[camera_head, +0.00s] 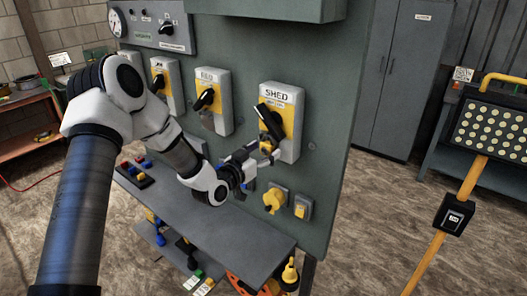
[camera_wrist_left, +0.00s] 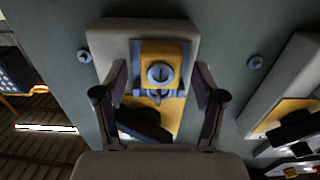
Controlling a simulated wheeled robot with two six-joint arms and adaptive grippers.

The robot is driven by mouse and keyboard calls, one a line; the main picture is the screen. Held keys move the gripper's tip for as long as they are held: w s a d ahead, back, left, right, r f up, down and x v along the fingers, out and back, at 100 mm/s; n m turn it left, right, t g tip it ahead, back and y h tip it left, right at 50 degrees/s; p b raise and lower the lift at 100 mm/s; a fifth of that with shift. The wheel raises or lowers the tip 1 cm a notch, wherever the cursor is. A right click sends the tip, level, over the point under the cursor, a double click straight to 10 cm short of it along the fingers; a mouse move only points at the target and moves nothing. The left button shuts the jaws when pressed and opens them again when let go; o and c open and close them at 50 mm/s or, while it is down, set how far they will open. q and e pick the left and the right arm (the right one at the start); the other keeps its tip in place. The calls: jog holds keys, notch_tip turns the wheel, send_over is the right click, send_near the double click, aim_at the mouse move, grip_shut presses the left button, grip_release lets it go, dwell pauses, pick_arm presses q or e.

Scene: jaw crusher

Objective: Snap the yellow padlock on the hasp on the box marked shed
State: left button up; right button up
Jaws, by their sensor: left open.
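The grey box marked SHED (camera_head: 294,145) is mounted on the green panel, with a black handle (camera_head: 268,122) on its yellow plate. My left gripper (camera_head: 268,152) is at the lower part of this box. In the left wrist view, which is upside down, the gripper (camera_wrist_left: 159,80) is open, with one finger on each side of the yellow padlock (camera_wrist_left: 177,52) and gaps between. The padlock's round keyhole face points at the camera. Its shackle is at the grey hasp (camera_wrist_left: 180,92); I cannot tell whether it is snapped shut. The gripper mostly hides the padlock in the head view. My right gripper is not in view.
Other switch boxes (camera_head: 211,100) stand left of the SHED box. A yellow knob (camera_head: 273,199) and a small switch (camera_head: 302,207) sit below it. A grey shelf (camera_head: 235,236) juts out under the panel. A yellow-framed lamp stand (camera_head: 473,178) is at right.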

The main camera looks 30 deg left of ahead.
pick_arm(q)
jog(key=shift+s+a+r+p, duration=0.15)
jog(key=shift+s+p, duration=0.65)
jog(key=shift+s, duration=0.9)
jog(key=s+p, duration=0.1)
jog(key=s, duration=0.1)
jog(key=s+p, duration=0.2)
jog(key=s, duration=0.1)
jog(key=shift+s+a, duration=0.25)
jog(key=shift+s, duration=0.05)
jog(key=shift+f, duration=0.25)
